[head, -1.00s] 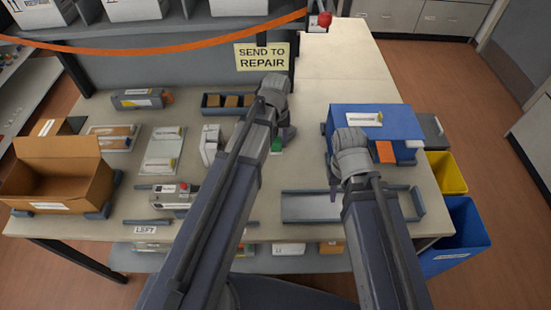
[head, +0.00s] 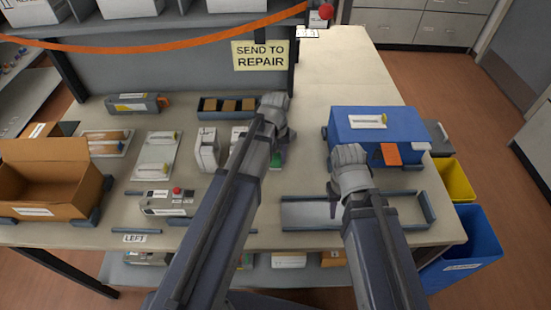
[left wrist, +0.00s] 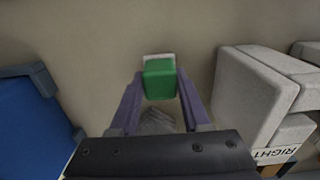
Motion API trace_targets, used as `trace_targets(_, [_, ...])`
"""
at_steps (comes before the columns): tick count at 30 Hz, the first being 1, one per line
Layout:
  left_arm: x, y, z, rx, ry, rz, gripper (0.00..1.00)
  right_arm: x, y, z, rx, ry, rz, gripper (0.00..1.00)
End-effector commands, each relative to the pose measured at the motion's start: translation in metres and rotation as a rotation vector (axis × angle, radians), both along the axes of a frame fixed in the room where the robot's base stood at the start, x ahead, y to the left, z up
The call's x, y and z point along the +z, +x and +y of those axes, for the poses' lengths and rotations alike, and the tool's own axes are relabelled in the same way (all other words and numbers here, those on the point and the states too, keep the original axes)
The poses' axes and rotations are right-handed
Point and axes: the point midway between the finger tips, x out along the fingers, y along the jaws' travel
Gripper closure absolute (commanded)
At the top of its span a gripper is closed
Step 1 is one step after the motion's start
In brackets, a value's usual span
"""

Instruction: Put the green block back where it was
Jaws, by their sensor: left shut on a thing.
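The green block (left wrist: 159,80) sits between the fingers of my left gripper (left wrist: 155,92) in the left wrist view, with a pale piece just behind it. In the head view, the block (head: 275,160) shows as a small green patch below my left gripper (head: 280,150), partly hidden by it. My left gripper is shut on the block, over the middle of the table. I cannot tell whether the block touches the table. My right gripper (head: 335,205) hangs over the metal-railed tray (head: 300,213), and its jaw opening is not clear.
A blue box (head: 372,128) stands right of my left gripper. White-grey units (head: 207,150) stand to its left, one partly behind my arm. A slotted dark tray (head: 208,106) lies behind. A grey device with a red button (head: 166,203) and an open carton (head: 60,165) are further left.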

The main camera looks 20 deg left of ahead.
Motion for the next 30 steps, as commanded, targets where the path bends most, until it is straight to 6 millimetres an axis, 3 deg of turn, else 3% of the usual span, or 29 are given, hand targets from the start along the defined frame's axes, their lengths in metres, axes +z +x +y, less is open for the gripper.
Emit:
trace_targets(5, [-0.005,0.000,0.000,0.000,0.000,0.000,0.97,-0.005,0.000,0.000,0.000,0.000,0.000,0.65])
trace_targets(6, [-0.003,0.000,0.000,0.000,0.000,0.000,0.48,-0.003,0.000,0.000,0.000,0.000,0.000,0.65])
trace_targets(13, [-0.003,0.000,0.000,0.000,0.000,0.000,0.23,-0.003,0.000,0.000,0.000,0.000,0.000,0.65])
trace_targets(23, [-0.001,0.000,0.000,0.000,0.000,0.000,0.23,-0.001,0.000,0.000,0.000,0.000,0.000,0.65])
trace_targets(30, [0.015,0.000,0.000,0.000,0.000,0.000,0.23,0.015,0.000,0.000,0.000,0.000,0.000,0.65])
